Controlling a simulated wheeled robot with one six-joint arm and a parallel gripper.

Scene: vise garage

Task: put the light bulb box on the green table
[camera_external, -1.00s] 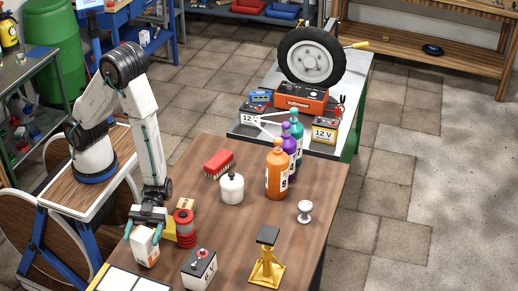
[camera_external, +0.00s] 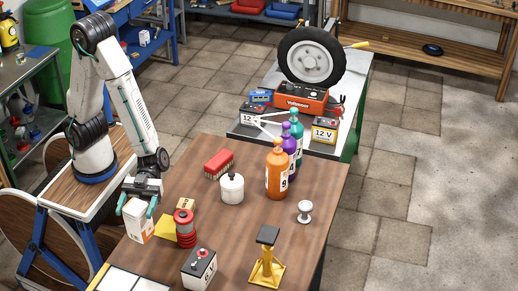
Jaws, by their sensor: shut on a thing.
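The light bulb box (camera_external: 139,223), white with an orange side, is in my gripper (camera_external: 137,205) at the left edge of the brown table. The teal fingers are on either side of its upper part. It appears raised, but the gap beneath it is hard to judge. The green table (camera_external: 351,92) stands at the back, with a grey top and a green leg. It bears a wheel (camera_external: 311,57), an orange Voltmaxer unit (camera_external: 301,99), a yellow 12 V battery (camera_external: 324,131) and another 12 V battery (camera_external: 249,117).
On the brown table (camera_external: 200,223), orange (camera_external: 277,177), purple and teal bottles stand toward the green table. A white bottle (camera_external: 231,189), red brush (camera_external: 218,164), red cylinder (camera_external: 184,228), 6 V battery (camera_external: 199,268) and yellow stand (camera_external: 267,265) are also there. The green table's right strip looks clear.

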